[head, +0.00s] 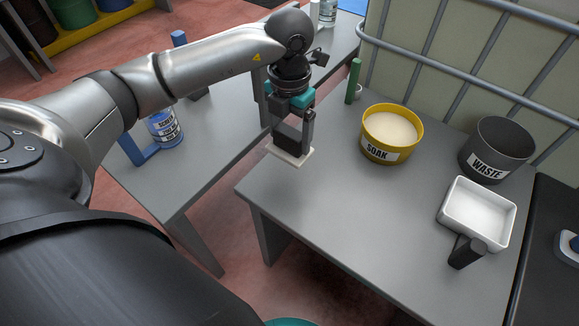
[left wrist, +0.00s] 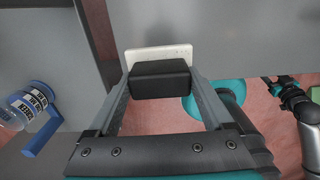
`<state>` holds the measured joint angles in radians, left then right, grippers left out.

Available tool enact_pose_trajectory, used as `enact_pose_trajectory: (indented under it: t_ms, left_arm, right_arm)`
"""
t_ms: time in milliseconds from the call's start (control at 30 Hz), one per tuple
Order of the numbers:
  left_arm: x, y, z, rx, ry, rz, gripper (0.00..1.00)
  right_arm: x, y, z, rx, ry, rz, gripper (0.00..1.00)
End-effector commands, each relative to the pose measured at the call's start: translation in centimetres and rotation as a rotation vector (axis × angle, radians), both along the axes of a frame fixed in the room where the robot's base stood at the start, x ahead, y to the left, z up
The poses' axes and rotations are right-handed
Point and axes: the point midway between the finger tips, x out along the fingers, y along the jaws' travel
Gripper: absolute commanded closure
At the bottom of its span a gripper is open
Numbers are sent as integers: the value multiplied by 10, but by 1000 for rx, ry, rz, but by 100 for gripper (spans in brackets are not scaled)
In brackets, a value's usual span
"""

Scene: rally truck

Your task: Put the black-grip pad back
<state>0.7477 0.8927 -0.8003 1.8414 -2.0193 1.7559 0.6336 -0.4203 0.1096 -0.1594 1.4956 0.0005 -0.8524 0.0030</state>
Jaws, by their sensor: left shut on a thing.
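The black-grip pad is in my left gripper (head: 292,140), a white plate (head: 290,152) under a black grip block. In the left wrist view the two fingers are shut on the sides of the black grip (left wrist: 160,80), and the white plate (left wrist: 160,54) shows beyond it. The pad hangs near the left edge of the right-hand grey table (head: 340,235); whether it touches is unclear. What looks like my right gripper (left wrist: 290,94) shows small at the right edge of the left wrist view; its fingers are unclear.
On the right-hand table stand a yellow SOAK tub (head: 377,152), a grey WASTE bin (head: 485,170), a white tray (head: 445,212), a black block (head: 466,252) and a green upright piece (head: 353,80). A blue-labelled bottle (head: 165,128) and blue bracket (head: 138,150) are at left. The table's front middle is clear.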

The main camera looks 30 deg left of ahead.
Motion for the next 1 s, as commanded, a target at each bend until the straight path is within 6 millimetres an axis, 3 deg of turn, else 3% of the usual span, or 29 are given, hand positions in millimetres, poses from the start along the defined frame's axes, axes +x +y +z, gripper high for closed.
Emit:
enact_pose_trajectory:
  t_ms: [333,1000]
  left_arm:
    - [0,0,-58,-1,2,1,60]
    - [0,0,-110,0,0,0,60]
  right_arm:
    - [19,10,35,14,-27,-3,50]
    - [36,13,70,21,-77,-5,50]
